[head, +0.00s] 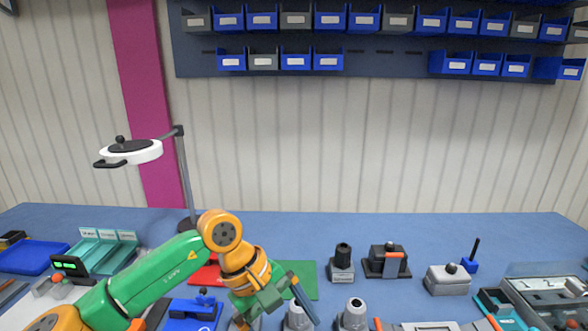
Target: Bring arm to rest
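My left arm, green and orange, comes in from the lower left and bends down at an orange elbow. My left gripper (270,303) hangs at its end, low over the blue bench (420,235), in front of a green mat (308,277). One blue-grey finger slants down to the right. The lower part of the gripper is near the bottom edge, and I cannot tell how far its fingers are apart or whether they hold anything. My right arm and gripper are not in view.
A blue fixture (190,313) and a red mat (204,274) lie beside the arm. A lamp (130,151) stands behind it. Grey-black fixtures (342,265) stand to the right. Teal trays (100,250) are at left. Blue bins (330,18) hang on the wall.

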